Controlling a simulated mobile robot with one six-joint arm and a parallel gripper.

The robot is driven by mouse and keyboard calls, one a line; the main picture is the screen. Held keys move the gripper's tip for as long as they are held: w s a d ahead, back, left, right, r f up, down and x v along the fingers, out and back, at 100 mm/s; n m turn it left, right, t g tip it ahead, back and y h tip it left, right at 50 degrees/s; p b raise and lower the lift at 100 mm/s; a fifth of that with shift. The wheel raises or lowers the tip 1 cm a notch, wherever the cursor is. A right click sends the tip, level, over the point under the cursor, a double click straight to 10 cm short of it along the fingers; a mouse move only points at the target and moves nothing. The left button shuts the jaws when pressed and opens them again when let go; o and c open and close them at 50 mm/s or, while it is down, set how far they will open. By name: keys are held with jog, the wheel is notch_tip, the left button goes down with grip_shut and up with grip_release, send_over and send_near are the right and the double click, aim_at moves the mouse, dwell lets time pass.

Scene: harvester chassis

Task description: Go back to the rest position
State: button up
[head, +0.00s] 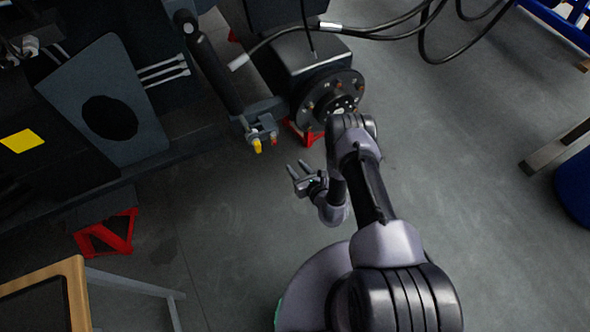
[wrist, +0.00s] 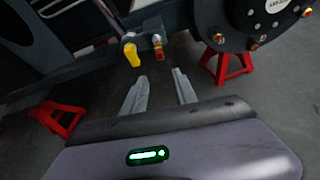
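My gripper (head: 298,171) is near the middle of the head view, in the air over the grey floor. Its two fingers are apart with nothing between them. In the wrist view the open fingers (wrist: 160,88) point toward the chassis, with a yellow fitting (wrist: 132,54) and a red fitting (wrist: 158,48) beyond the tips. The same yellow fitting (head: 257,146) shows in the head view, to the upper left of my gripper and apart from it. My arm is bent, reaching out from my base.
The dark harvester chassis (head: 190,110) fills the left. A round wheel hub (head: 335,97) stands just above my arm, near red stands (head: 108,234). Black cables (head: 385,30) hang at the top. A wood-framed item (head: 72,285) is lower left.

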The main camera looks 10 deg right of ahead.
jog(key=shift+w, duration=0.1)
jog(key=w+a+r+n+g+y, duration=0.1)
jog(key=a+r+n+g+y, duration=0.2)
jog(key=r, duration=0.7)
jog(key=w+a+r+n+y, duration=0.25)
jog(key=a+r+n, duration=0.2)
jog(key=r, duration=0.55)
jog(key=a+r+n+g+y, duration=0.25)
jog(key=a+r, duration=0.25)
jog(key=r, duration=0.5)
jog(key=s+a+r+n+g, duration=0.2)
jog(key=s+r+n+g, duration=0.2)
jog(key=s+r+n, duration=0.75)
jog(key=s+d+r+n+g+h, duration=0.2)
jog(key=s+d+r+n+h, duration=0.15)
jog(key=s+r, duration=0.55)
jog(key=s+d+r+n+t+h, duration=0.2)
jog(key=s+d+h, duration=0.5)
jog(key=d, duration=0.5)
jog(key=s+n+t, duration=0.1)
jog(key=s+t, duration=0.1)
jog(key=shift+s+d+r+n+t, duration=0.2)
jog(key=shift+s+d+n+t, duration=0.1)
jog(key=shift+s+t, duration=0.1)
